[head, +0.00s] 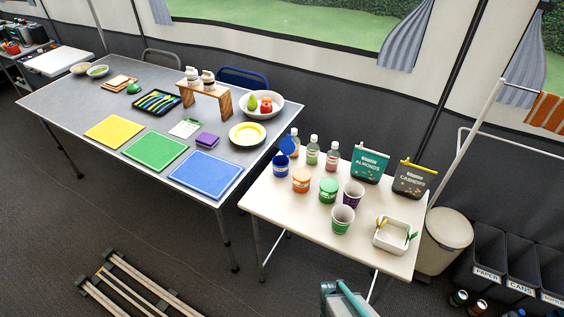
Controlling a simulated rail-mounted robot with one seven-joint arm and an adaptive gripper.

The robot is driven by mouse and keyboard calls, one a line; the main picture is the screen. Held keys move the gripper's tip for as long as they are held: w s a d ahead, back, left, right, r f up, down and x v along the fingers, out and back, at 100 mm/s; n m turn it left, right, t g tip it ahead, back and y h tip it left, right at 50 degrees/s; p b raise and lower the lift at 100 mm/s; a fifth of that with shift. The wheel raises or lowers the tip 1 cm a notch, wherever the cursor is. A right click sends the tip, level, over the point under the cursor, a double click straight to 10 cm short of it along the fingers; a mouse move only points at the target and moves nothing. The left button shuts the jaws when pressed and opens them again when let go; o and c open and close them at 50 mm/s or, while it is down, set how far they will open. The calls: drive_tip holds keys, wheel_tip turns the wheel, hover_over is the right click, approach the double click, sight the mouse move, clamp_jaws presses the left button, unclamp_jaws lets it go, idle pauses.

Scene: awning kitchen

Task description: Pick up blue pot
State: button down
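The blue pot (281,168) is a small round pot with a pale label. It stands upright near the far left edge of the cream table (262,206). A blue disc (287,146), which looks like a raised lid, shows just above and behind it. I cannot tell whether the disc is joined to the pot. An orange pot (301,181) and a green pot (328,190) stand in front of it to the right. My gripper is not in view.
Three bottles (312,152) stand behind the pots. Two cups (342,219), a white square dish (393,237) and two pouches (370,163) are further right. A grey table (190,210) with coloured mats adjoins at left. A grey and teal object (345,301) is below the cream table.

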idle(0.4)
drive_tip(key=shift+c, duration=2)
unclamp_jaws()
